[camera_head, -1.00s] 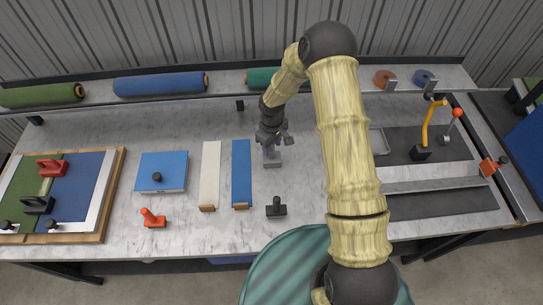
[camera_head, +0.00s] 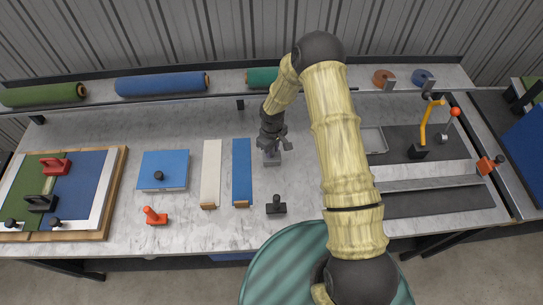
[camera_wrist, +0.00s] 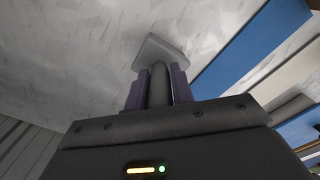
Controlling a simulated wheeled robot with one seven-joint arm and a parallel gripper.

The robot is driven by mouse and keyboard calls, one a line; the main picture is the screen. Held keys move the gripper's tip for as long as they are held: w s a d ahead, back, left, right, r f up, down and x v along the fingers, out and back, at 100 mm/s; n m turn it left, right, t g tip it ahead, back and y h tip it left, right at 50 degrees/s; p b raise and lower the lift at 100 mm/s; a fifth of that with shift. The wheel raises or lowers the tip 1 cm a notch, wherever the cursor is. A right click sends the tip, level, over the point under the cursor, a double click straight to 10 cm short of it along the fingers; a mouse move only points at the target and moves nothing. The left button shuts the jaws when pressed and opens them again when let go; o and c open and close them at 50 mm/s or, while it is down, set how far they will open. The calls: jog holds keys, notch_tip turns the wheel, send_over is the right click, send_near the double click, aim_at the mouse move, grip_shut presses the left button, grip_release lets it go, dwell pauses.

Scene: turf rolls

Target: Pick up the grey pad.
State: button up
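The grey pad (camera_head: 272,159) is a small flat grey plate on the bench, right of the blue strip. In the wrist view its pale plate (camera_wrist: 160,50) shows beyond my fingertips, with a dark upright post as its handle. My gripper (camera_head: 271,149) points down over it. In the wrist view my gripper's purple fingers (camera_wrist: 159,85) stand on both sides of the post, close against it, and look shut on it. The pad looks to be on the bench; whether its underside touches cannot be told.
A blue strip (camera_head: 242,172) and a white strip (camera_head: 211,173) lie to the left. A black-handled tool (camera_head: 276,205) stands nearer the front edge. A grey tray (camera_head: 374,140) is at right.

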grip_shut()
jog(key=shift+r, duration=0.1)
notch_tip(320, 180, up, 10)
jog(key=b, duration=0.3)
dwell(0.6)
